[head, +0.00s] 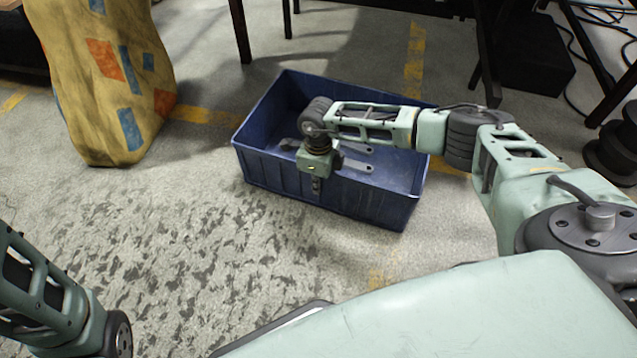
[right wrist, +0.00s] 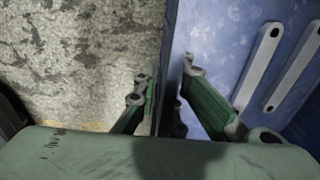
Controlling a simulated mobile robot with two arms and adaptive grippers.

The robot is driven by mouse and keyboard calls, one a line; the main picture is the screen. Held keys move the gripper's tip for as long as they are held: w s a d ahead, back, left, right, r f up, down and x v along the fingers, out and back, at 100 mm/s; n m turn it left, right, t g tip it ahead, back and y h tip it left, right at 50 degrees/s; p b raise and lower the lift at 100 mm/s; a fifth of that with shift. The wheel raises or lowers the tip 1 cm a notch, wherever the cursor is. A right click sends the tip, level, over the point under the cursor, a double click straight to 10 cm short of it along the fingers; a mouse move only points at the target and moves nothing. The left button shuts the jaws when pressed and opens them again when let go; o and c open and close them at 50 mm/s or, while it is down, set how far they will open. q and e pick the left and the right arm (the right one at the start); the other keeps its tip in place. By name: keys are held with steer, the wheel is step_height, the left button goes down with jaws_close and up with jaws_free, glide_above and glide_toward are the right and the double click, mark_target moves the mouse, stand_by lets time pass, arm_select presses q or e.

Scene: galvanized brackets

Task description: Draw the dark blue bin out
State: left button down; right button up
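The dark blue bin (head: 262,168) stands on the floor at the middle of the head view, open at the top. Several flat grey metal brackets (head: 357,165) lie inside it. My right gripper (head: 316,190) points down at the bin's near wall. In the right wrist view the bin's wall (right wrist: 178,40) runs between the two fingers (right wrist: 168,90), one outside over the floor and one inside.
A yellow patterned sack (head: 100,80) stands on the floor left of the bin. Dark table legs (head: 240,30) rise behind the bin, with a black box (head: 535,55) and cables at the back right. The stained floor (head: 200,235) before the bin is clear.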

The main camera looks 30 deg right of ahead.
steer(key=o, duration=0.3)
steer(key=shift+o, duration=0.2)
step_height(320, 180, up, 12)
stand_by(0.4)
stand_by(0.4)
